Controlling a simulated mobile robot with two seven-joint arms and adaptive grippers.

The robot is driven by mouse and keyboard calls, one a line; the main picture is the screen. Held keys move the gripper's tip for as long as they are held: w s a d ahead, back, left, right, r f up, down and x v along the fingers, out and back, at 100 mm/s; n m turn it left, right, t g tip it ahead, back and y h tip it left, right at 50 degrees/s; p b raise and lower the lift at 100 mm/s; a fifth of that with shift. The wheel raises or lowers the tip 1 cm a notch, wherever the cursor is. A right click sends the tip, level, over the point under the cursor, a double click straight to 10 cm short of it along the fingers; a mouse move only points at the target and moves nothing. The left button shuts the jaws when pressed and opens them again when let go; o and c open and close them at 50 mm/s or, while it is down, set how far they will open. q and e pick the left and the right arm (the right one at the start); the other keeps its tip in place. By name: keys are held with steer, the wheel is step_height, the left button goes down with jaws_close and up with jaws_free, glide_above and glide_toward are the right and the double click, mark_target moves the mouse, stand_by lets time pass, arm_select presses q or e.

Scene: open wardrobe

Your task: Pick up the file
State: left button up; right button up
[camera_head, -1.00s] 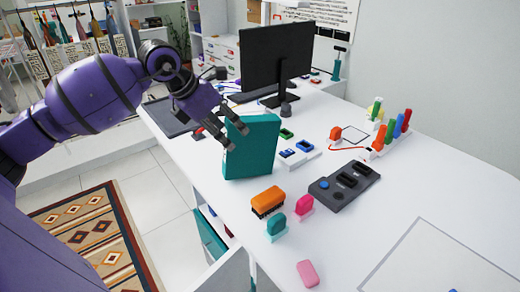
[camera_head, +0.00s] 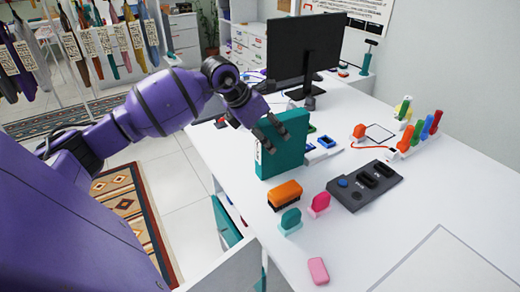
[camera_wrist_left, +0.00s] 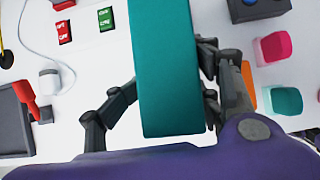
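The file (camera_head: 284,152) is a teal, box-like binder standing upright on the white desk near its left edge. In the left wrist view the file (camera_wrist_left: 168,70) runs between my fingers. In the left wrist view the left gripper (camera_wrist_left: 170,95) has one finger on the left of the file and two on the right. It looks open around the file; the fingertips are partly hidden, so firm contact does not show. My right gripper is out of view.
An orange brush (camera_head: 285,195), a teal stamp-like piece (camera_head: 290,221), a pink one (camera_head: 319,203) and a pink eraser (camera_head: 318,271) lie nearer on the desk. A grey block (camera_head: 364,186) is to the right. The monitor (camera_head: 303,52) stands behind.

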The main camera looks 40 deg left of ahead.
arm_select(q)
jaws_close()
steer(key=shift+r, duration=0.2)
stand_by(0.4)
